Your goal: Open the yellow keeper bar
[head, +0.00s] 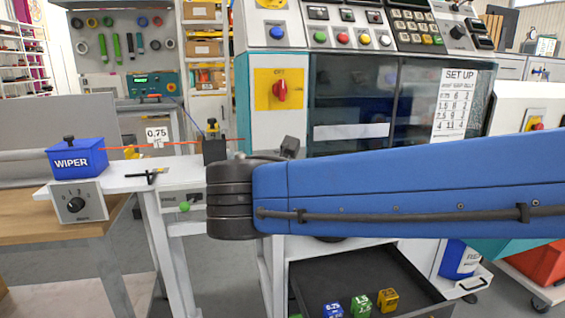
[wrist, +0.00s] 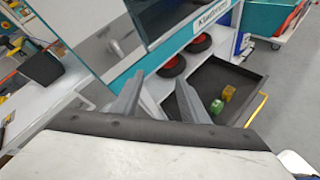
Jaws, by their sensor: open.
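My gripper (wrist: 160,78) shows in the wrist view with its two grey fingers apart and nothing between them. Beyond the fingers are the white machine's lower shelf and an open dark drawer. A thin yellow bar (wrist: 257,109) runs by the drawer's right edge in the wrist view; I cannot tell if it is the keeper bar. I cannot tell if that yellow part is the keeper bar. My gripper touches neither.
The blue WIPER box (head: 77,159) sits on the bench at left, with an orange cable running right from it. The dark drawer (head: 330,278) holds several small coloured blocks. Red reels (wrist: 172,66) sit on the shelf. My blue arm hides much of the machine's front.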

